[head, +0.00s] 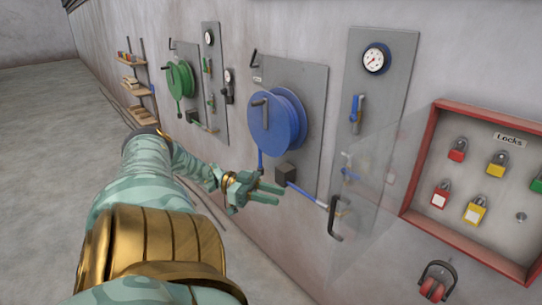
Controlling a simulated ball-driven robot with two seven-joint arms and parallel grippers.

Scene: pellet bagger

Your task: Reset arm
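My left arm comes in from the left, in teal camouflage and brass. Its gripper (280,196) is in front of the wall, below the blue hose reel (278,122). Its two fingers point right with a gap between them, and I see nothing held there. In the picture the fingertips lie close to a dark block (286,173) under the reel; I cannot tell whether they touch it. My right gripper is out of view.
A transparent door (378,200) with a dark handle (335,218) stands open beside the red-framed lock cabinet (428,160). Red ear defenders (433,290) hang below. A green reel (181,80), gauge panels and shelves line the wall farther left. The grey floor (45,130) at left looks clear.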

